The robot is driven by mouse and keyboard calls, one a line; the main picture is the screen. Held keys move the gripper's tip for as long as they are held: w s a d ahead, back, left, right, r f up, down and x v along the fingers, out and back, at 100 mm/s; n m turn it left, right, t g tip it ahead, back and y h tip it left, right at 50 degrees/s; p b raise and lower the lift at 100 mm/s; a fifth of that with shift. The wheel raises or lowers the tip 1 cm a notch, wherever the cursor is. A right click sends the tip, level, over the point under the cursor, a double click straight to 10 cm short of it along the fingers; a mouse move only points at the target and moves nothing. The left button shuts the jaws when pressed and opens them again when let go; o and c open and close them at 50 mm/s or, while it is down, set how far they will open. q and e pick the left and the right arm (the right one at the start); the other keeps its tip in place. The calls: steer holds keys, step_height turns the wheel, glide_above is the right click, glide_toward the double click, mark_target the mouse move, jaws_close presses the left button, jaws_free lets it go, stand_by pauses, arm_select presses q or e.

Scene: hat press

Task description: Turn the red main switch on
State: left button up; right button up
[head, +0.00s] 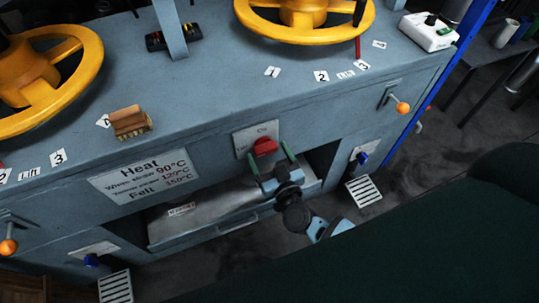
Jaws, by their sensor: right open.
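The red main switch (264,146) is a red knob on a pale plate (243,140) marked "On", on the front of the grey-blue press. My right gripper (268,157) is at the switch. Its two green fingers are apart, one on each side of the red knob. I cannot tell whether the fingers touch the knob. The lower part of the plate is partly hidden by the gripper. My left gripper is not in view.
Yellow handwheels (42,82) stand on the press top. A wooden-handled brush (130,121) lies near the front edge. A heat sign (144,177) is left of the switch. Orange-knobbed levers (402,108) and blue knobs (362,158) stick out from the front. An open recess lies below the switch.

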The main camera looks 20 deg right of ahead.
steer(key=shift+c, duration=0.3)
steer(key=c, duration=0.9)
